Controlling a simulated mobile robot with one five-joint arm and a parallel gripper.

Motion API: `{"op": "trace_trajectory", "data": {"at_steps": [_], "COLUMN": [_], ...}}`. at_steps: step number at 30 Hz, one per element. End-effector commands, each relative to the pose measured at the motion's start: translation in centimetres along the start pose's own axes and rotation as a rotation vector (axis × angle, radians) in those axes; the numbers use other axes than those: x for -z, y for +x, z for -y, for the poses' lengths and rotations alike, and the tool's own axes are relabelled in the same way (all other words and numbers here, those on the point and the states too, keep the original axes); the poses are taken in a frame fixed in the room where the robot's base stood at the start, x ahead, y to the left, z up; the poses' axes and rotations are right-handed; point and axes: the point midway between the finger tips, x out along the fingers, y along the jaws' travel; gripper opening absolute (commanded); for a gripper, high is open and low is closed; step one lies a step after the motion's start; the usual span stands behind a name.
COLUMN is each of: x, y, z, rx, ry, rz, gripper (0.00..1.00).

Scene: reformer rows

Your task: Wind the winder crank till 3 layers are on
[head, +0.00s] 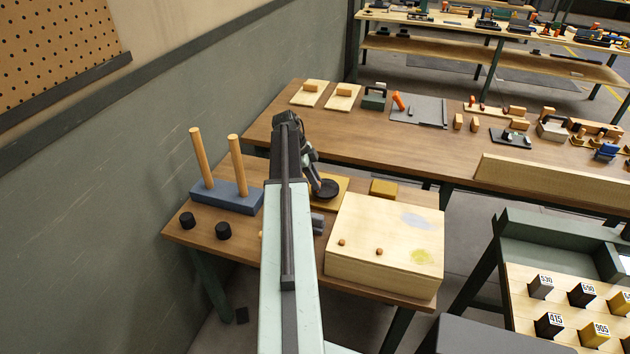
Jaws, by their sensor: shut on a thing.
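The winder (341,184) has a yellowish base and stands on the near wooden table, just right of my arm. A dark round part (328,189) sits on it. My gripper (317,186) points down at the winder from the end of my arm and is shut on the winder crank, at the left of the dark round part. My arm and gripper hide the crank handle and the left part of the winder. The wound layers cannot be made out.
A blue block with two upright wooden pegs (227,197) and two black knobs (223,231) stand left of my arm. A large pale wooden box (384,245) stands close on the right, with a small yellow block (383,189) behind it. A green wall (120,190) bounds the left.

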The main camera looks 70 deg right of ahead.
Motion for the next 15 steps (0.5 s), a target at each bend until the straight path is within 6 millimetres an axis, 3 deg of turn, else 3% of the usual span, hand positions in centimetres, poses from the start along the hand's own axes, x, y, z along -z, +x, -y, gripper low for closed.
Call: {"op": "trace_trajectory", "data": {"at_steps": [15], "x": [1.3], "y": [0.6], "z": [-1.4], "rx": [0.151], "ry": [-0.362], "rz": [0.0], "gripper": [0.0]}}
